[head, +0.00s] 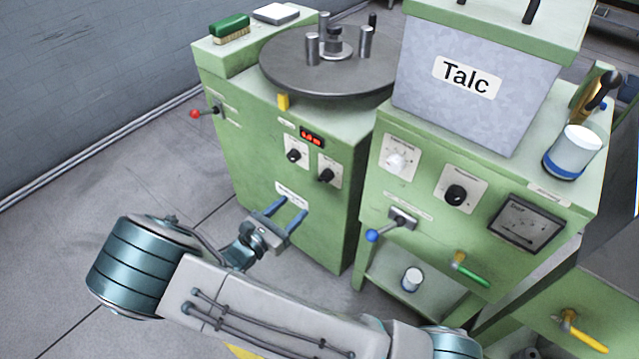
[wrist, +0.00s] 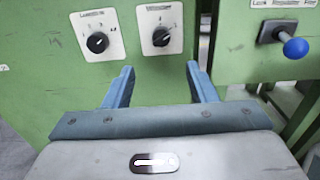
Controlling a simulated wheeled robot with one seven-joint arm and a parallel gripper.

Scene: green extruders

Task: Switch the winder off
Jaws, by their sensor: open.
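The winder switch is a black rotary knob on a white plate on the front of the left green machine. It shows in the head view (head: 326,175) and in the wrist view (wrist: 161,37), where the plate's label seems to read "Winder". Its marks are too small to read surely, so I cannot tell its setting. My gripper (head: 294,206) is open and empty, its blue fingers pointing at the machine front below the knobs. In the wrist view the gripper (wrist: 160,70) has its fingers apart, with the winder knob above the gap between them.
A similar black knob (head: 293,155) sits left of the winder knob, under a red display (head: 312,136). A red-tipped lever (head: 196,114) sticks out at left. The right machine has a blue-ball lever (head: 373,235) and a green-handled valve (head: 472,275). Floor at left is clear.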

